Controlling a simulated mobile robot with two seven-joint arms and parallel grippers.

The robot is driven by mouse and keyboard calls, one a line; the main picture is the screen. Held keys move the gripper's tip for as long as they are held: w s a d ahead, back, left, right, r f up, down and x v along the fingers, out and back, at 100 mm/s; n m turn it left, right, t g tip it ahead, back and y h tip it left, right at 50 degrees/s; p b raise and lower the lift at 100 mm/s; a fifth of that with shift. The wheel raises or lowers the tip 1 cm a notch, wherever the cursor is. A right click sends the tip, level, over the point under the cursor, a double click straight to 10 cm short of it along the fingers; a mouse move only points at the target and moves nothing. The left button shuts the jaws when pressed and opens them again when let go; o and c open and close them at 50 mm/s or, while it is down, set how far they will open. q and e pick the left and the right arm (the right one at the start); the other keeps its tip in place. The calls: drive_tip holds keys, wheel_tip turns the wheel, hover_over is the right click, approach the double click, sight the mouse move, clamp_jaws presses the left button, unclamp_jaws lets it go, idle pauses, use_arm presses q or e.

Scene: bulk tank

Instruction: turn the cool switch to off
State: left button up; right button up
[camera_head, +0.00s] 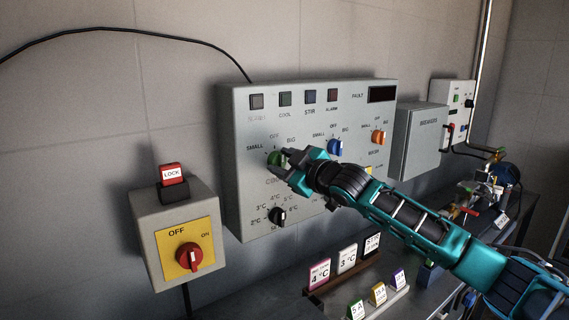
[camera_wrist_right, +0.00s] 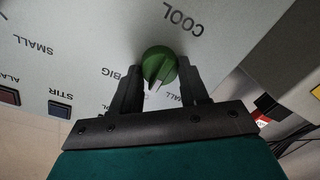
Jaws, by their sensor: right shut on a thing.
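The cool switch is a green knob (camera_head: 275,159) at the left of the upper knob row on the grey control panel (camera_head: 250,185). Marks SMALL, OFF and BIG stand around it. My right gripper (camera_head: 285,160) reaches in from the right and is shut on this knob. In the right wrist view the green knob (camera_wrist_right: 158,64) sits between the two black fingers (camera_wrist_right: 160,85). There the panel is upside down, and the knob's white pointer aims down between BIG and SMALL. The OFF mark is not readable there. My left gripper is not in view.
A blue knob (camera_head: 335,147) and an orange knob (camera_head: 378,137) are to the right; a black knob (camera_head: 278,215) is below. A box with a red rotary switch (camera_head: 189,256) stands at left, under a red lock block (camera_head: 172,174). Cards (camera_head: 319,274) stand on the bench.

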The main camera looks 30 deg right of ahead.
drive_tip(key=o, duration=1.1)
drive_tip(key=shift+c, duration=0.2)
drive_tip(key=b+v, duration=0.3)
drive_tip(key=v, duration=1)
